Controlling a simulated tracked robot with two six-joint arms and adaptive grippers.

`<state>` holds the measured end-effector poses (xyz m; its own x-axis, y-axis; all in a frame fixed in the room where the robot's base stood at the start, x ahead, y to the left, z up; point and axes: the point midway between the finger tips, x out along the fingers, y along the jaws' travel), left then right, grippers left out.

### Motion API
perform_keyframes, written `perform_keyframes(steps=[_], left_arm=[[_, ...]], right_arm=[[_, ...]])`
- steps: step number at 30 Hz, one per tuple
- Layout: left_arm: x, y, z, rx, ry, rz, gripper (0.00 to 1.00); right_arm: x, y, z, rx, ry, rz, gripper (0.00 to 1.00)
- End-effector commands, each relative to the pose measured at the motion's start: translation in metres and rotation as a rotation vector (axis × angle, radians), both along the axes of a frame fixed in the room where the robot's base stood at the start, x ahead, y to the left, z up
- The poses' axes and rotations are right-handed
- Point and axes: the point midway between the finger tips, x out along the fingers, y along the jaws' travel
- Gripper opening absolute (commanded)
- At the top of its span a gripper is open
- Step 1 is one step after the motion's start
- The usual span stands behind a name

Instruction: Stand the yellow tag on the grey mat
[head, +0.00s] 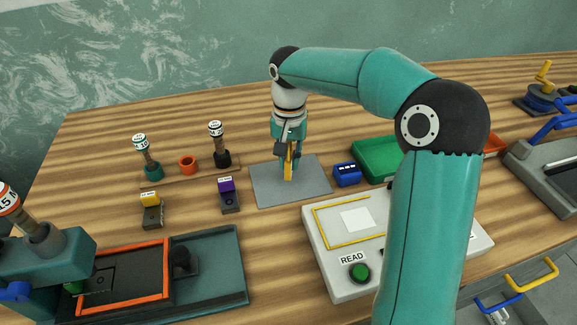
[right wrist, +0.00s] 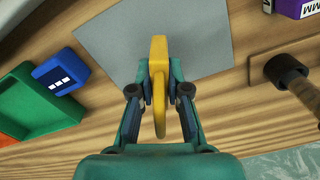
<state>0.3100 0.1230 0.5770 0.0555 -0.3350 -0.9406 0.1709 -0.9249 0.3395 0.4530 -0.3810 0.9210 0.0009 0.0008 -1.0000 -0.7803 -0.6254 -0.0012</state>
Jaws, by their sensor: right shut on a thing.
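The yellow tag (head: 288,163) is upright between the fingers of my right gripper (head: 288,150), over the grey mat (head: 262,190). Its lower end is at or just above the mat; I cannot tell whether it touches. In the right wrist view the yellow tag (right wrist: 159,60) runs lengthwise between the two fingers of my right gripper (right wrist: 160,92), with the grey mat (right wrist: 110,45) beyond it. My right gripper is shut on the tag. My left gripper is not in view.
A blue block (head: 346,174) stands just right of the mat, before a green tray (head: 376,160). A purple-topped block (head: 227,190) is left of it. A white panel with a green button (head: 359,272) is in front. Upright stamps (head: 221,150) stand behind left.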

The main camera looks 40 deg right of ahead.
Motion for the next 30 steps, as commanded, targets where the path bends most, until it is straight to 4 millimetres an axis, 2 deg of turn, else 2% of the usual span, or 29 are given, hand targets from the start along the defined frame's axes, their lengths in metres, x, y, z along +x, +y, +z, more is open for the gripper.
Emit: perform_keyframes(steps=[1, 4, 16, 17, 21, 30], left_arm=[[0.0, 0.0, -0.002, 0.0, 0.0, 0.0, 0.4], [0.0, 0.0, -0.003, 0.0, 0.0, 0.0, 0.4], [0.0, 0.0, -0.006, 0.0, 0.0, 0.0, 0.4], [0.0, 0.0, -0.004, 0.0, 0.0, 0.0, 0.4], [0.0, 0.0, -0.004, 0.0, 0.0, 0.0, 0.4], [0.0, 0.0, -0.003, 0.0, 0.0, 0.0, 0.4]], right_arm=[[-0.001, 0.0, -0.009, 0.001, 0.003, 0.0, 0.0], [-0.001, 0.0, -0.019, 0.0, 0.001, 0.0, 0.0], [0.0, 0.0, -0.024, 0.0, 0.0, 0.0, 0.0], [0.0, 0.0, -0.023, 0.0, 0.0, 0.0, 0.21], [0.0, 0.0, -0.022, 0.0, 0.0, 0.0, 0.41], [-0.001, -0.001, -0.021, 0.0, 0.0, -0.001, 0.41]])
